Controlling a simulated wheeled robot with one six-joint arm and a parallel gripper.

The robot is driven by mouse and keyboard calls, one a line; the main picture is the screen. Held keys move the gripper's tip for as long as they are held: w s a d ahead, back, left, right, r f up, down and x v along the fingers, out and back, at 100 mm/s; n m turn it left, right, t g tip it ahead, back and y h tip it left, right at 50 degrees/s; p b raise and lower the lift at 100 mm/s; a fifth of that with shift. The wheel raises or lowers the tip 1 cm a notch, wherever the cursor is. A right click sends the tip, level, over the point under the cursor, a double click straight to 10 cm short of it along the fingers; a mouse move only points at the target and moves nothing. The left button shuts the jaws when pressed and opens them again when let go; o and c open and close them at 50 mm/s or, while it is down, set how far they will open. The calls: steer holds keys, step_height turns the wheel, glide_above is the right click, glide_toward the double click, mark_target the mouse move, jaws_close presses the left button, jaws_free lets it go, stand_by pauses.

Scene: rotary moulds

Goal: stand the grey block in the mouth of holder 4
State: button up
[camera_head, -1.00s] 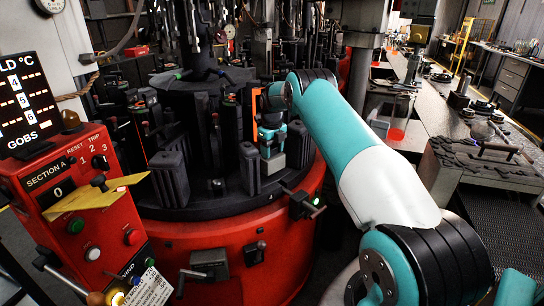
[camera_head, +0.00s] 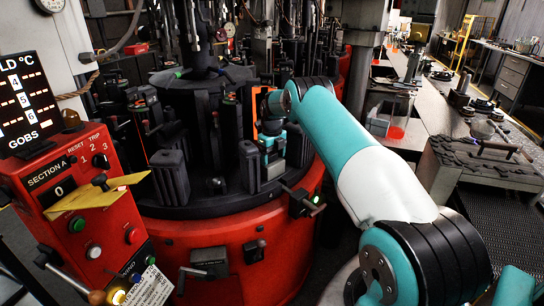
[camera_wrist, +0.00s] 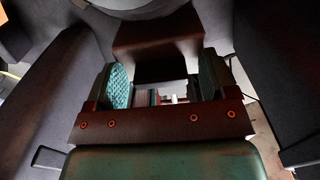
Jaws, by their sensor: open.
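My gripper (camera_head: 274,158) is in the head view, at the front right of the dark round table, between black upright blocks. A small light grey piece shows at its lower end. It may be the grey block, but I cannot tell it from the gripper's own parts. In the wrist view my gripper (camera_wrist: 165,88) has its two teal-padded fingers apart. A dark brownish block shape lies beyond them, and small pale and reddish shapes show in the gap. No holder number is readable, so I cannot tell which is holder 4.
Black upright blocks (camera_head: 170,178) stand around the table; one (camera_head: 249,167) is close left of my gripper and another (camera_head: 299,145) close right. The red machine base (camera_head: 225,245) is below. A red control box (camera_head: 80,205) stands at left, a workbench (camera_head: 475,125) at right.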

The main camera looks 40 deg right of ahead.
step_height(320, 180, up, 12)
steer(key=b, duration=0.2)
steer(key=shift+r, duration=0.2)
steer(key=shift+f, duration=0.1)
stand_by(0.4)
